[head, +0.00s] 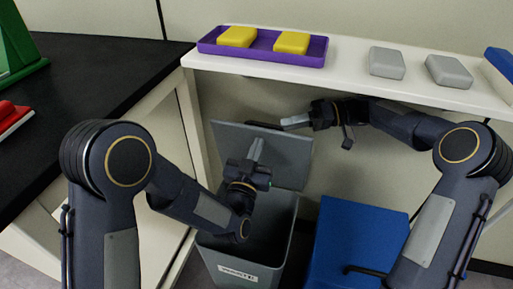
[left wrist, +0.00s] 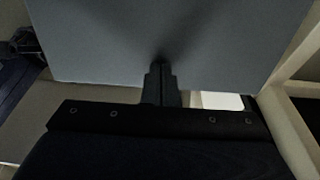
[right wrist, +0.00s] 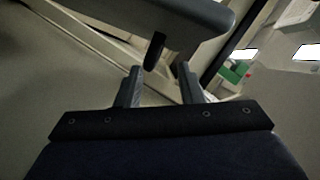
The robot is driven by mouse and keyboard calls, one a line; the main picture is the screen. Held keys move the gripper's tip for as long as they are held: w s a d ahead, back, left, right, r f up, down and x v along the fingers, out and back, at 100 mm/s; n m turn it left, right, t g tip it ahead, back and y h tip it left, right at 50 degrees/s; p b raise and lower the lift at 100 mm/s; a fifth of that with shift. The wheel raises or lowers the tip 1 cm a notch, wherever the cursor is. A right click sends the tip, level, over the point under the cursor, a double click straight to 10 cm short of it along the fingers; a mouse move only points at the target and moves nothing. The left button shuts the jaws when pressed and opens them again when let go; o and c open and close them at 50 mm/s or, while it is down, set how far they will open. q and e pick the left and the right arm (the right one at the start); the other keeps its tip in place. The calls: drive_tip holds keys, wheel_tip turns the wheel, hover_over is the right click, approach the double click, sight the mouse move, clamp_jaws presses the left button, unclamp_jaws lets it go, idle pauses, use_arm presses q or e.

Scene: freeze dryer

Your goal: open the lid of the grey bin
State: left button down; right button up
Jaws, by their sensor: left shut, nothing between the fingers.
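The grey bin (head: 240,255) stands on the floor under the white shelf, with a pale label on its front. Its lid (head: 285,155) is raised, leaning back nearly upright behind the bin's opening, so the dark inside shows. My left gripper (head: 256,150) is shut and empty above the opening, in front of the lid's inner face. In the left wrist view its fingertips (left wrist: 161,66) meet or nearly meet the lid (left wrist: 200,35); I cannot tell contact. My right gripper (head: 283,123) is open and empty by the lid's top edge. The right wrist view shows its fingers apart (right wrist: 160,75).
A blue bin (head: 355,240) stands right of the grey one. The white shelf (head: 345,80) above holds a purple tray (head: 262,55) with yellow blocks, and grey blocks (head: 387,62). A black worktop (head: 85,75) lies at the left. The shelf's underside is close above my right gripper.

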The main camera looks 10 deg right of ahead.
sight(264, 135)
drive_tip(key=s+d+r+m+t+h, duration=0.1)
drive_tip(key=s+d+m+t+h, duration=0.3)
drive_tip(key=s+d+m, duration=0.25)
use_arm(q)
drive_tip(key=shift+g, duration=0.6)
drive_tip(key=x, duration=0.5)
drive_tip(key=shift+s+d, duration=0.1)
drive_tip(key=shift+d, duration=0.05)
drive_tip(key=shift+w+d, duration=0.1)
drive_tip(key=shift+w, duration=0.15)
drive_tip(key=shift+r, duration=0.1)
use_arm(e)
drive_tip(key=s+f+m+h, duration=0.1)
drive_tip(key=s+f+h, duration=0.1)
drive_tip(key=s, duration=1.1)
drive_tip(key=s+a+f+m+t+h, duration=0.1)
drive_tip(key=s+f+h, duration=0.2)
drive_tip(key=s, duration=1)
drive_tip(key=shift+s+a+h, duration=0.15)
drive_tip(key=shift+s+h, duration=0.25)
drive_tip(key=shift+h, duration=0.8)
drive_tip(key=shift+r, duration=0.1)
